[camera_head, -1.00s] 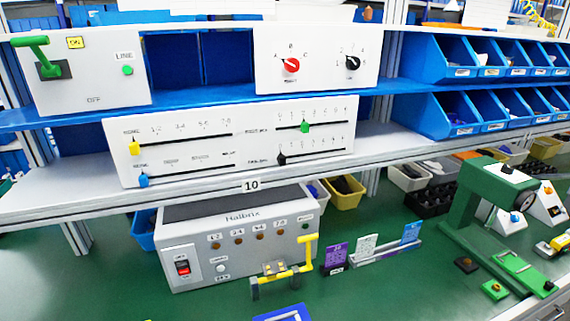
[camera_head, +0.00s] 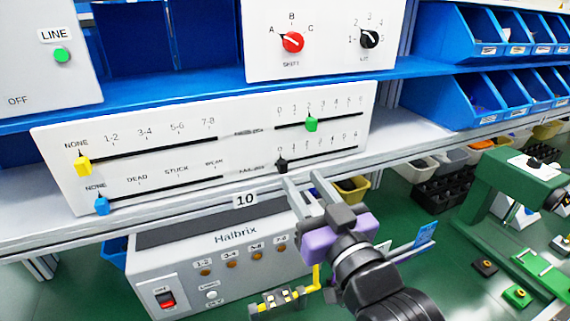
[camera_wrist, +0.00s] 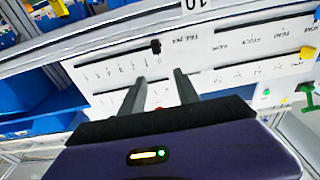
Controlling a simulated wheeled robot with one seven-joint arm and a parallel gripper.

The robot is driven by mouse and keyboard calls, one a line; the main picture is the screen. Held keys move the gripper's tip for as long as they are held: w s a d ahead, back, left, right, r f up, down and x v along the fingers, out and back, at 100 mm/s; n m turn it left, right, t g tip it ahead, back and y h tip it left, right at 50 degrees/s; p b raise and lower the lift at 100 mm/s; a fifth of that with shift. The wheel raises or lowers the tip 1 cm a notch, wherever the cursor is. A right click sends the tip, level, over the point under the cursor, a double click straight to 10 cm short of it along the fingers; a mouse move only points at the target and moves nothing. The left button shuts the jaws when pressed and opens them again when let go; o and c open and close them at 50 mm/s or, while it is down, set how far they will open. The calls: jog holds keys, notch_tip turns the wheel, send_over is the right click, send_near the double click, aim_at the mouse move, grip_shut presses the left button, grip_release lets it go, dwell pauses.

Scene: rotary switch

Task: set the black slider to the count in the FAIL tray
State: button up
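The black slider (camera_head: 281,166) is a small black knob on the lower right scale of the white slider panel (camera_head: 225,147). It stands at the 0 end, the left end of its slot. In the wrist view the black slider (camera_wrist: 155,46) shows just beyond my fingertips, and the panel looks upside down. My gripper (camera_head: 304,178) is open and empty, in front of the panel and a little below and right of the black slider. The wrist view also shows my gripper (camera_wrist: 160,76) with its two fingers apart. I cannot make out a tray marked FAIL.
A green slider (camera_head: 311,124) is above the black one, near 2. Yellow (camera_head: 83,164) and blue (camera_head: 102,206) sliders are at the left. The shelf edge with a 10 label (camera_head: 245,199) and the Halbrix box (camera_head: 215,255) are below. Blue bins (camera_head: 460,100) are at right.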

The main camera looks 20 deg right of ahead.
aim_at(284, 171)
jog(key=shift+g, duration=0.6)
jog(key=w+f, duration=0.1)
jog(key=w, duration=0.1)
jog(key=w+f+p, duration=0.1)
jog(key=w, duration=0.5)
jog(key=shift+w+f, duration=0.1)
jog(key=shift+f, duration=0.3)
grip_shut()
dwell(0.5)
